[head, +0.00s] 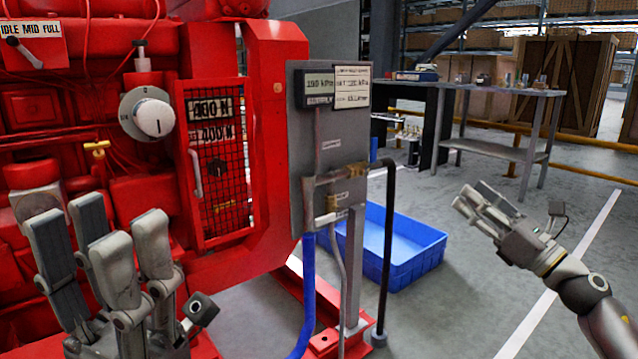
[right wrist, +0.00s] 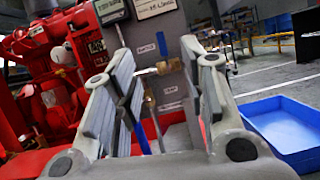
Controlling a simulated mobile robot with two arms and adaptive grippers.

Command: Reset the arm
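My left gripper (head: 100,245) is at the lower left of the head view, in front of the red diesel pumpset (head: 275,140). Its fingers point up and stand apart, with nothing seen between them. My right gripper (head: 478,205) is at the right of the head view, over the open floor and clear of the pumpset. In the right wrist view its fingers (right wrist: 160,95) are spread apart and empty, and they face the grey gauge panel (head: 330,140). The panel also shows between the fingers in the right wrist view (right wrist: 158,45).
A blue bin (head: 405,270) stands on the floor between the panel and my right arm. A black pipe (head: 388,250) and a blue hose (head: 308,290) run down beside the panel. A workbench (head: 480,145) and wooden crates (head: 565,70) stand behind. Floor at right is clear.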

